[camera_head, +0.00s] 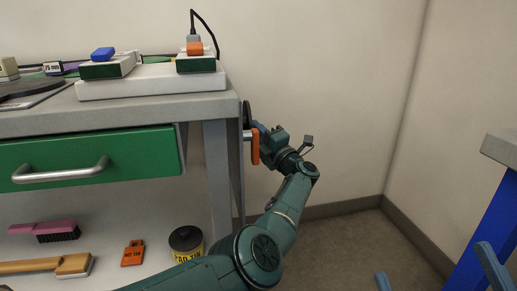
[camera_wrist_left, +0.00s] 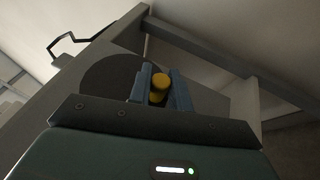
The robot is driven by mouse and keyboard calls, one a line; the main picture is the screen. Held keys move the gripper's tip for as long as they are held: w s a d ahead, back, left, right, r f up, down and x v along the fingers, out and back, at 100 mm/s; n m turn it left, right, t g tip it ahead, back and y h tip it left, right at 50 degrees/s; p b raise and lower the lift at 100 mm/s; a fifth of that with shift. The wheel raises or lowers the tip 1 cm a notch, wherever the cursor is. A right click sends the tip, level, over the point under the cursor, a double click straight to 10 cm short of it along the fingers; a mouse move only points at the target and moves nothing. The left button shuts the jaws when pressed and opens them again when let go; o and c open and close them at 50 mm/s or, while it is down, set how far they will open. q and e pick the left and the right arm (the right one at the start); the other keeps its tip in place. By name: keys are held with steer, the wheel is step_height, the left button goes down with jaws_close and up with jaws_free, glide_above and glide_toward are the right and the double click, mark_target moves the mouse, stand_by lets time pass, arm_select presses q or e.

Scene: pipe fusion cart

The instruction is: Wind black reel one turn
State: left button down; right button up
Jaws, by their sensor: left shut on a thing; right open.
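The black reel (camera_head: 247,114) is on the right side of the cart, seen nearly edge-on in the head view. In the left wrist view it is a dark round disc (camera_wrist_left: 108,74). My left gripper (camera_head: 258,131) is beside the reel. In the left wrist view its two blue fingers (camera_wrist_left: 160,88) are shut on a yellow knob (camera_wrist_left: 158,82) in front of the disc. How the knob joins the reel is hidden. My right gripper (camera_head: 432,262) shows only as two blue-grey fingers, wide apart and empty, at the bottom right.
The cart's grey top (camera_head: 130,112) holds a white block and boxes. A green drawer (camera_head: 110,158) is shut below. A blue-legged table (camera_head: 490,205) stands at right; floor between is clear.

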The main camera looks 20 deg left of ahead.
arm_select(q)
steer(key=shift+w+a+r+n+y+b, duration=0.15)
steer(key=shift+n+y+b, duration=0.15)
steer(key=shift+b, duration=0.35)
arm_select(e)
steer(key=shift+s+d+r+n+g+y, duration=0.1)
steer(key=shift+s+r+n+g+y, duration=0.1)
steer(key=shift+r+n+y, duration=0.55)
steer(key=shift+s+r+n+g+y, duration=0.15)
steer(key=shift+r+n+y, duration=0.3)
steer(key=shift+n+y, duration=0.5)
arm_select(q)
steer(key=c, duration=1.3)
jaws_free()
steer(key=shift+s+d+f+p, duration=0.25)
steer(key=shift+d+p, duration=0.1)
steer(key=shift+d, duration=0.15)
steer(key=shift+f+p+v, duration=0.2)
steer(key=shift+p+v, duration=2.5)
steer(key=shift+v, duration=3.35)
arm_select(e)
step_height(320, 180, down, 8)
steer(key=m+h, duration=0.7)
steer(key=shift+a+r+m+g+h, duration=0.25)
steer(key=shift+a+m+g+h, duration=0.1)
steer(key=shift+g+h, duration=0.1)
arm_select(q)
steer(key=shift+s+a, duration=0.1)
arm_select(e)
steer(key=shift+s, duration=0.1)
